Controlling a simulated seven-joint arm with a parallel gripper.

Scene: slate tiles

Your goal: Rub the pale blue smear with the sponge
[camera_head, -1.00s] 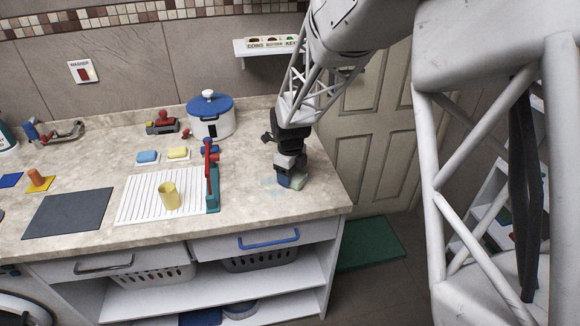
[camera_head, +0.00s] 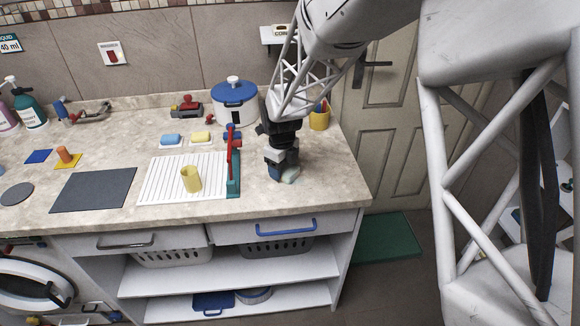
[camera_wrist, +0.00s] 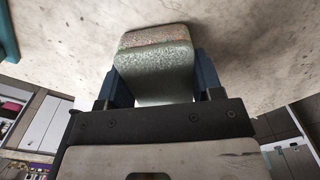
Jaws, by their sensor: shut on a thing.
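My gripper (camera_head: 282,174) is shut on the sponge (camera_head: 291,176), low at the right part of the counter. The sponge is a grey-green block with a speckled brownish band, seen between the dark blue fingers in the wrist view (camera_wrist: 155,62). It appears to be at the counter surface, though exact contact is hard to tell. I cannot make out the pale blue smear in either current view; the gripper and sponge cover the area where it showed earlier.
A blue-lidded pot (camera_head: 235,105) and a yellow container (camera_head: 320,118) stand behind. The counter is bare toward its right edge.

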